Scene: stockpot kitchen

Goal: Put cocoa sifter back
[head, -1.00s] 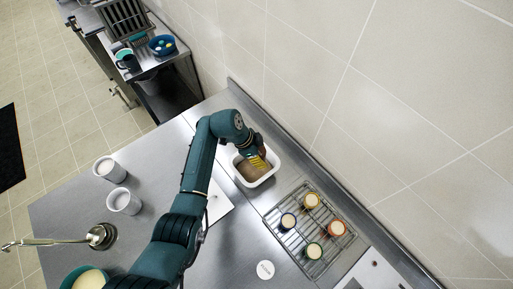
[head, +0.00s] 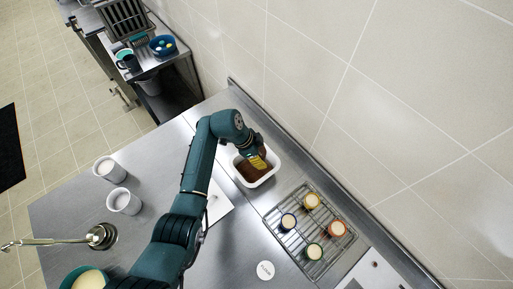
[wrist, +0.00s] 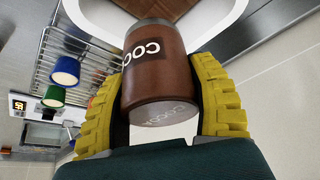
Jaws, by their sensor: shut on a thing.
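My gripper (head: 259,163) is over the white tub (head: 240,178), its yellow fingers shut on the cocoa sifter. In the wrist view the sifter (wrist: 160,75) is a brown can with a "COCO..." label, between both fingers (wrist: 160,95); its pale end with lettering faces the camera. The tub's white rim (wrist: 228,28) shows beyond it. In the head view the sifter is mostly hidden by my gripper. The tub holds a brown-topped filling. A round white disc (head: 265,270) with small dark lettering lies on the steel counter.
A wire rack (head: 284,245) with several coloured cups stands right of the tub. Two white cups (head: 124,201) and a metal ladle (head: 101,236) are at the left. A teal bowl (head: 84,279) is at the front. Bare counter surrounds the disc. The tiled wall is behind.

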